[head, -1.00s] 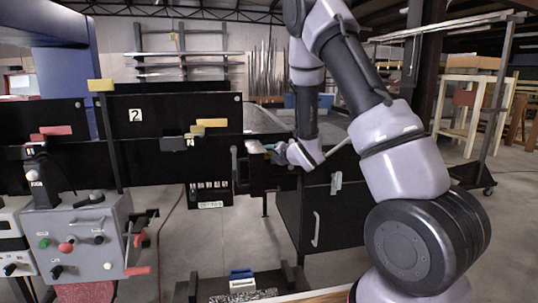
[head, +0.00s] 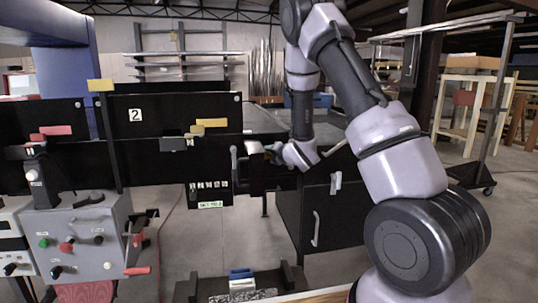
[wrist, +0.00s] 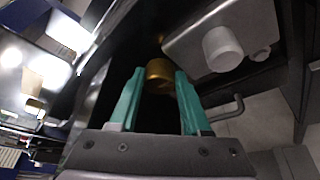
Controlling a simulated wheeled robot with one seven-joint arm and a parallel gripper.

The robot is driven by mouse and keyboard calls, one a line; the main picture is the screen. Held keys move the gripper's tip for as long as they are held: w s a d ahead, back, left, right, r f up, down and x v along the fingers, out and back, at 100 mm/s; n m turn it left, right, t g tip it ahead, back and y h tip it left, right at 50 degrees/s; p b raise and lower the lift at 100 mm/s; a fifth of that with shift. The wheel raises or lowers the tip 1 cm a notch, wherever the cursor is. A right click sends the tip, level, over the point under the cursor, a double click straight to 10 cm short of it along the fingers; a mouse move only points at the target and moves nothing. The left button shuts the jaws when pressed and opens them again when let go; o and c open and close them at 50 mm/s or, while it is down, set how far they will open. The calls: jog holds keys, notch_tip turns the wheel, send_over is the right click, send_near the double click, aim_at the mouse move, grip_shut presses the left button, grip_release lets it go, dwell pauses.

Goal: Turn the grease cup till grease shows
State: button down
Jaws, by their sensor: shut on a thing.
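The grease cup is a small brass-coloured cylinder (wrist: 160,72) in the wrist view, beside a pale grey block with a round knob. My gripper (wrist: 160,84) has its two green fingers on either side of the cup, shut on it. The cup itself is too small or hidden to make out there. I cannot see any grease in either view.
A grey control box (head: 85,240) with knobs and red handles stands at the front left. A black cabinet (head: 318,215) with a handle stands below my wrist. A bent rod (wrist: 226,108) shows right of the fingers.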

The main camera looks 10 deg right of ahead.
jog(key=m, duration=0.1)
jog(key=m+t+y, duration=0.1)
jog(key=m, duration=0.1)
jog(key=shift+d+f, duration=0.2)
jog(key=shift+f, duration=0.1)
jog(key=shift+f+m+t+y, duration=0.1)
jog(key=shift+m+t+y, duration=0.25)
jog(key=shift+m, duration=0.65)
jog(key=shift+f+m+t+y, duration=0.1)
jog(key=shift+m+t+y, duration=0.25)
jog(key=shift+m, duration=0.65)
jog(key=c, duration=0.6)
grip_release()
jog(key=shift+c, duration=0.2)
jog(key=shift+s, duration=0.1)
jog(key=v, duration=1)
jog(key=shift+s, duration=0.25)
jog(key=shift+d, duration=0.15)
